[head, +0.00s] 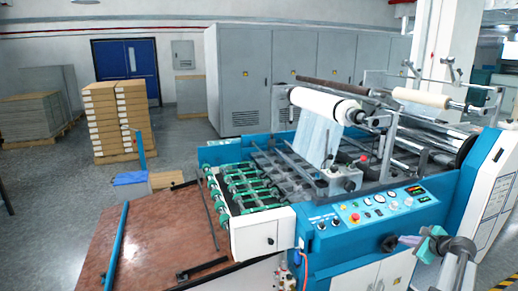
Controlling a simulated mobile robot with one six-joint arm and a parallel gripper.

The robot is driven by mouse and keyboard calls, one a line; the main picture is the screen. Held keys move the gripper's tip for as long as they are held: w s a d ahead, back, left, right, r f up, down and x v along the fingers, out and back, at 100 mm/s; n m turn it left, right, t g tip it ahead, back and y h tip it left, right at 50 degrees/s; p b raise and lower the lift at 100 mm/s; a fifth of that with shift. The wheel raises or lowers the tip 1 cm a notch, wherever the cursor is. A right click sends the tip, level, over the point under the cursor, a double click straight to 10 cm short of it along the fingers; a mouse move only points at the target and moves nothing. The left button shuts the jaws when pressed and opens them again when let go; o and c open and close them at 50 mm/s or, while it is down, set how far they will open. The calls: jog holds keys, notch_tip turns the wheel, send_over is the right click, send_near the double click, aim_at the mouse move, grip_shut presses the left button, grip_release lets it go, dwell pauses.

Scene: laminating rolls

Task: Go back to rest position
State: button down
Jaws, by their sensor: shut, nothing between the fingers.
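My gripper (405,241) is at the lower right in the head view, at the end of my grey arm, which comes up from the bottom edge. Its fingers point left, towards a black knob (390,243) on the blue front of the laminating machine (345,250). The fingers look shut with nothing held. The fingertips appear close to the knob; I cannot tell whether they touch it. A white roll (325,105) with film hanging from it sits on top of the machine.
The control panel (365,207) with buttons lies just above and left of my gripper. A brown feed table (150,245) stands at lower left. A white side cabinet (490,195) stands at the right. Stacked boxes (118,118) and open floor are at the back left.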

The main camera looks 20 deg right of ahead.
jog(key=w+a+f+n+g+y+b, duration=0.1)
jog(key=w+a+f+y, duration=0.1)
jog(key=w+a+f, duration=0.45)
jog(key=w+a+f+n+y, duration=0.15)
jog(key=a+f, duration=0.25)
jog(key=a, duration=0.5)
jog(key=w+a+f+n+g+y+b, duration=0.1)
jog(key=w+a+f, duration=0.45)
jog(key=a, duration=0.25)
jog(key=s+a+f+n+g+y+b, duration=0.1)
jog(key=s+a+f+n+g, duration=0.1)
jog(key=a+f, duration=0.9)
jog(key=s+a+f+n+g+y+b, duration=0.1)
jog(key=a+f+n+g+y, duration=0.15)
jog(key=a+f, duration=0.9)
jog(key=s+a+f+n+g+h+b, duration=0.1)
jog(key=s+a+f+n+g, duration=0.3)
jog(key=s+a, duration=0.65)
jog(key=s+a+f+n+g+h+b, duration=0.1)
jog(key=s+a+f+n+g+b, duration=0.15)
jog(key=s+a+f+n, duration=0.55)
jog(key=s+d+n+g+h, duration=0.1)
jog(key=s+n+g+h, duration=0.3)
jog(key=s+n, duration=0.6)
jog(key=s, duration=0.7)
jog(key=c, duration=2.5)
grip_release()
jog(key=shift+s, duration=0.1)
